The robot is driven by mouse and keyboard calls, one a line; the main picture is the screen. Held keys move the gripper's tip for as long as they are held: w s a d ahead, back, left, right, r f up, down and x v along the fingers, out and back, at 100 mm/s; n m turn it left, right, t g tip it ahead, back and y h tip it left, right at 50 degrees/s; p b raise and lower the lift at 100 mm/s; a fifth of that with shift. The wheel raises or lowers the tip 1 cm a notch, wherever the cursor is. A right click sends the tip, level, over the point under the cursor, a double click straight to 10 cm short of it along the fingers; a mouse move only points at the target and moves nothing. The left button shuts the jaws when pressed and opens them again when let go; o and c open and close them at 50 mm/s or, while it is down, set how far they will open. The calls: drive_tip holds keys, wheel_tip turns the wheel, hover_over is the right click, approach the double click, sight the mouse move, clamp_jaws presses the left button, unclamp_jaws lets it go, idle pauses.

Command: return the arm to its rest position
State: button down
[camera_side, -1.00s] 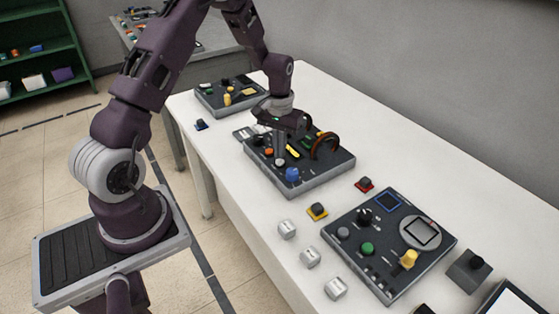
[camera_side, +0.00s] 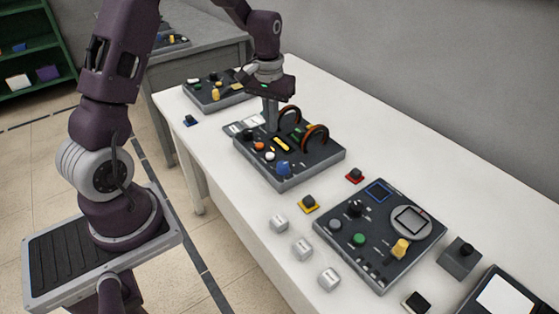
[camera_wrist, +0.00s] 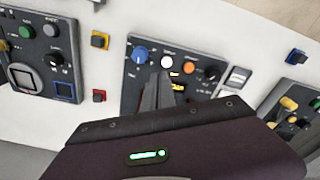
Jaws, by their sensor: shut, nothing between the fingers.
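My gripper (camera_side: 271,127) is shut and empty, fingers pointing down. In the side view its tips overlap the back left part of the middle dark control panel (camera_side: 292,179); I cannot tell the exact gap beneath them. Two brown-orange coil arches, one near the gripper (camera_side: 290,108) and one at the right (camera_side: 316,128), stand on this panel. In the wrist view the shut fingers (camera_wrist: 158,84) lie over the same panel (camera_wrist: 131,92), close to its blue knob (camera_wrist: 140,54) and white knob (camera_wrist: 167,62). My gripper's body hides much of the panel there.
Another panel (camera_side: 388,264) with a green button and yellow knob lies at the front right, and a smaller panel (camera_side: 206,102) at the back left. Several white blocks (camera_side: 302,247) and small coloured buttons sit on the white table. A grey wall (camera_side: 430,80) runs behind it.

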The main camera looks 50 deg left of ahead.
drive_tip(key=s+d+r+m+t, duration=0.1)
drive_tip(key=s+d+r, duration=0.25)
drive_tip(key=r, duration=0.25)
drive_tip(key=s+d+r+m+t, duration=0.1)
drive_tip(key=s+d+r, duration=0.1)
drive_tip(key=d+r, duration=0.3)
drive_tip(key=s+d+r+m+t, duration=0.1)
drive_tip(key=s+d+r, duration=0.2)
drive_tip(key=s, duration=0.6)
drive_tip(key=s+d+r+m+t, duration=0.2)
drive_tip(key=s+d+r, duration=0.1)
drive_tip(key=s, duration=0.6)
drive_tip(key=shift+s+d+r, duration=0.15)
drive_tip(key=shift+d+r, duration=0.05)
drive_tip(key=shift+d, duration=0.05)
